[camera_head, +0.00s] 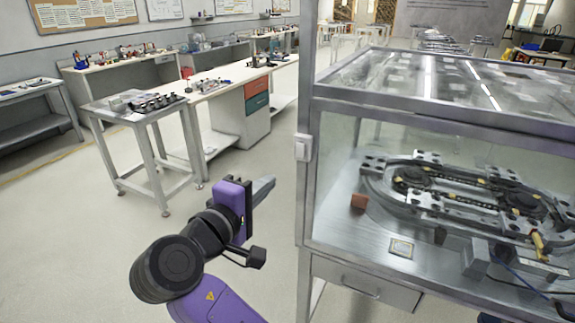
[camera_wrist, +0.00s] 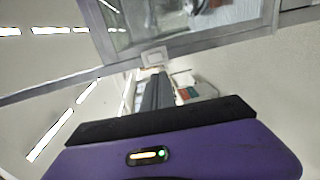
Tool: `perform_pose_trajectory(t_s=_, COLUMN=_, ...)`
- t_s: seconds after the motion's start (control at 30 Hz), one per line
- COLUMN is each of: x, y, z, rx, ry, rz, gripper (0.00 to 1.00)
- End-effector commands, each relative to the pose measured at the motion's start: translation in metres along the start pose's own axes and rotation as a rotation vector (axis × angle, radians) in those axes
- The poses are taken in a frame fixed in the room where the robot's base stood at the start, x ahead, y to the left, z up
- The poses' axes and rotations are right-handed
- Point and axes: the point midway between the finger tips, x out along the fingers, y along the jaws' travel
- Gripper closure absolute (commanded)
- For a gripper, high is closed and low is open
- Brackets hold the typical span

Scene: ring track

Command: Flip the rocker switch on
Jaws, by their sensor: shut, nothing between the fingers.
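The rocker switch (camera_head: 302,148) is a small white box on the grey metal corner post of the glass cabinet (camera_head: 308,215). It also shows in the wrist view (camera_wrist: 154,57), just beyond the fingertips. My gripper (camera_head: 268,184) is shut and empty, its grey fingers pointing toward the post. In the head view it is left of the post and lower than the switch. In the wrist view the fingers (camera_wrist: 155,82) point at the switch, and a gap seems to remain. The rocker's tilt is too small to tell.
The cabinet holds an oval ring track (camera_head: 440,205), a red-brown block (camera_head: 359,202) and a small plate (camera_head: 401,247) behind glass. A drawer (camera_head: 365,287) is under it. A small grey table (camera_head: 150,125) stands at the left. The floor between is clear.

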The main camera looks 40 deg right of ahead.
Motion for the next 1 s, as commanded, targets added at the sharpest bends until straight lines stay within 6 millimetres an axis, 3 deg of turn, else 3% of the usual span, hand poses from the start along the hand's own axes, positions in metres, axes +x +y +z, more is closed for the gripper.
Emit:
perform_pose_trajectory(t_s=0.17, x=0.019, y=0.001, z=0.001, rx=-0.002, ry=-0.004, rz=-0.001, gripper=1.0)
perform_pose_trajectory(t_s=0.7, x=0.118, y=0.002, z=0.001, rx=0.0, ry=-0.003, rz=-0.001, gripper=1.0)
perform_pose_trajectory(t_s=1.0, x=0.138, y=0.0, z=0.0, rx=0.0, ry=0.0, rz=-0.002, gripper=1.0)
